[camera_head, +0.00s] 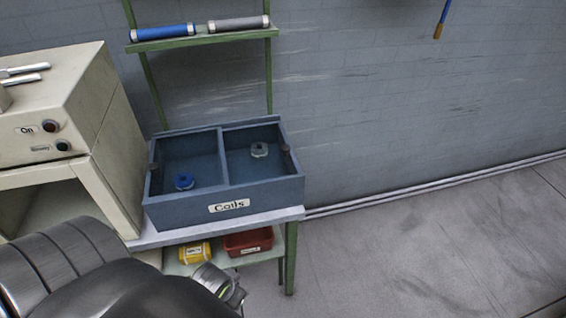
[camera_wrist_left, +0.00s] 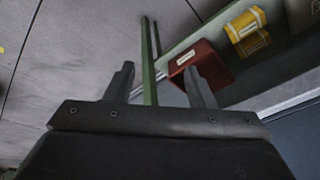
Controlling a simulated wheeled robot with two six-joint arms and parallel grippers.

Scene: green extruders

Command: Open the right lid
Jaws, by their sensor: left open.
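I see no lid that I can make out for certain in either view. A blue-grey box (camera_head: 265,193) labelled "Coils" stands on a bench, its two compartments open to view. In the head view my left arm comes in at the lower left, below the box. My right gripper is not in view.
A beige machine (camera_head: 62,110) with an "On" button stands left of the box. Below the bench top are a yellow container (camera_head: 194,253) and a red bin (camera_head: 249,241). Rollers (camera_head: 162,33) lie on a green shelf (camera_head: 200,40). Floor to the right is clear.

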